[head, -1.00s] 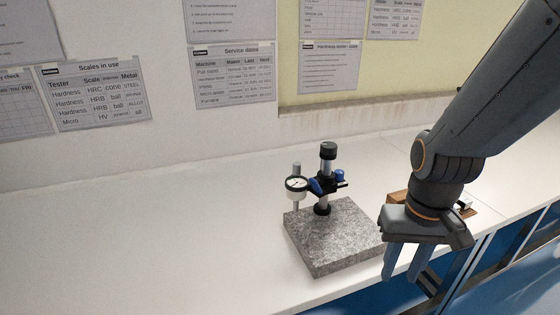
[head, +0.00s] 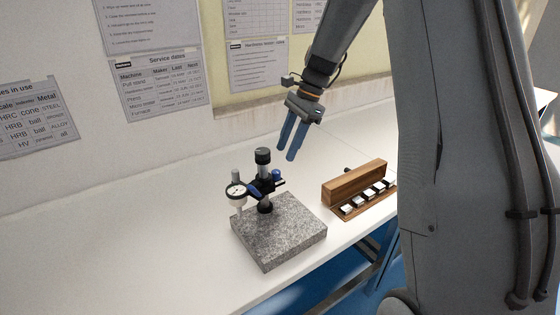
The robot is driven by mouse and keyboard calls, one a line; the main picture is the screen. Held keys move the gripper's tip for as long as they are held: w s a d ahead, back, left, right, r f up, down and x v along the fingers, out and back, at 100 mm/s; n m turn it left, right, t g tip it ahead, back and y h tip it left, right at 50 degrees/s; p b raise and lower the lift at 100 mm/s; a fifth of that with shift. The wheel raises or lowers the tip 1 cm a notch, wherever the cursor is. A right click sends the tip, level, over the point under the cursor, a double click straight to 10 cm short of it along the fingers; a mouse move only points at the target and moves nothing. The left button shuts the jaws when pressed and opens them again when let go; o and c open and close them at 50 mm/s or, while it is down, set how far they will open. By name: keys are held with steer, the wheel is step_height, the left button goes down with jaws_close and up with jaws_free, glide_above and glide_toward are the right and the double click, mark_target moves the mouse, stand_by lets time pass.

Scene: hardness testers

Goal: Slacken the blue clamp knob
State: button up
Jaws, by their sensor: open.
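The blue clamp knob (head: 276,175) sits on the right side of the black clamp on the upright post of a dial gauge stand. The dial gauge (head: 236,190) hangs at the left of the post, over a speckled granite base (head: 278,235). My gripper (head: 284,150) is open and empty, with its blue fingers pointing down. In the picture it is above and slightly right of the knob, apart from it. How far it is behind or in front of the knob is hard to tell.
An open wooden box (head: 355,183) with several metal blocks stands right of the granite base on the white bench (head: 160,220). The wall with posted sheets (head: 162,85) rises behind. The bench left of the stand is clear.

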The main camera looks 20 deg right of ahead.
mark_target(277, 171)
steer(key=p+x, duration=0.2)
steer(key=x, duration=0.5)
steer(key=shift+w+a+f, duration=0.1)
steer(key=shift+w+f, duration=0.1)
steer(key=shift+f, duration=0.05)
jaws_close()
